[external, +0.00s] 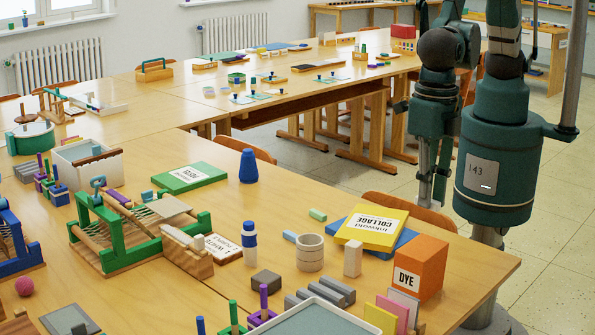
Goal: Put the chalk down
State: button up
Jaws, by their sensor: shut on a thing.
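My gripper (432,188) hangs pointing down at the right, just past the table's far edge as seen here, behind the yellow book. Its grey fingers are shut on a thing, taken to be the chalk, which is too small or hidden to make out. A short green stick like chalk (317,214) lies on the near table. A light blue stick like chalk (289,236) lies to its left, by a round pale container (310,252).
A yellow collage book (362,219) lies on a blue one (398,240), beside an orange dye box (420,267) and an upright wooden block (353,258). A blue bottle (248,166) stands farther back.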

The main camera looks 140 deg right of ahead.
send_over(423, 246)
jog(key=shift+w+f, duration=0.1)
jog(key=shift+f, duration=2.65)
jog(key=shift+f, duration=0.1)
jog(key=shift+f, duration=1.8)
jog(key=shift+f+b, duration=0.15)
jog(key=shift+b, duration=0.25)
jog(key=o, duration=0.8)
jog(key=shift+c, duration=0.2)
jog(key=shift+r, duration=0.2)
jog(key=shift+r+p, duration=0.5)
jog(key=shift+r, duration=5.5)
